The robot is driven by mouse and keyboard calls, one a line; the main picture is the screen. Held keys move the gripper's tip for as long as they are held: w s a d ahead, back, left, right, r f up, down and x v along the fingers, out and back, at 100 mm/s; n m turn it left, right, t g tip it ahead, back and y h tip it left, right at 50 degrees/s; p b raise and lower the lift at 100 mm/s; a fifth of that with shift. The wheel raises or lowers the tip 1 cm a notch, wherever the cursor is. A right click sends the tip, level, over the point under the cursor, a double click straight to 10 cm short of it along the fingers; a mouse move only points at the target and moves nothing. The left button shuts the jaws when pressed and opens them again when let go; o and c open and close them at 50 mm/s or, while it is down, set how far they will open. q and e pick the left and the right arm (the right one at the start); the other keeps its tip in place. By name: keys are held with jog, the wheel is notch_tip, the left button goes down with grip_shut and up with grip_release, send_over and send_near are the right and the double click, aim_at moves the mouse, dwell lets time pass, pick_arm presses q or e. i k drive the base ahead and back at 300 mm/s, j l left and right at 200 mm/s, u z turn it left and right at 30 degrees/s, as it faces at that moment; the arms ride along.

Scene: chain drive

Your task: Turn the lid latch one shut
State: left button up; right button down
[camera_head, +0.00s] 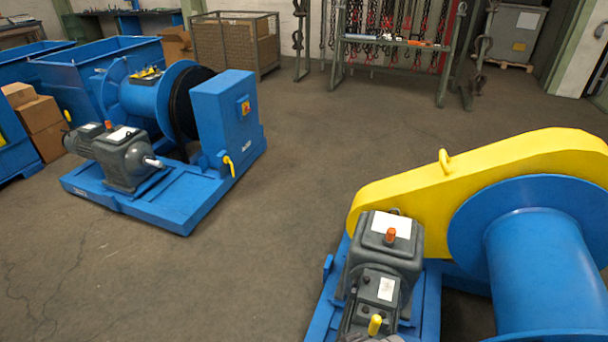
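A large yellow chain cover (400,206) with a yellow loop handle (444,161) on top lies along the blue machine at the right. I cannot make out a lid latch on it for certain. A small blue part (327,267) stands at the left edge of that machine's base. A second blue machine at the left has a blue cabinet (215,125) with a small curved yellow lever (229,165) low on its side; I cannot tell whether this is a latch. Neither of my grippers is in view.
A blue drum (545,270) and a grey gearbox (385,252) fill the lower right. Blue bins (100,65) and cardboard boxes (40,125) stand at the left, a mesh crate (237,42) behind. Grey floor (290,190) between the machines is clear.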

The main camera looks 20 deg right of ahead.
aim_at(355, 286)
jog(key=z, duration=1.45)
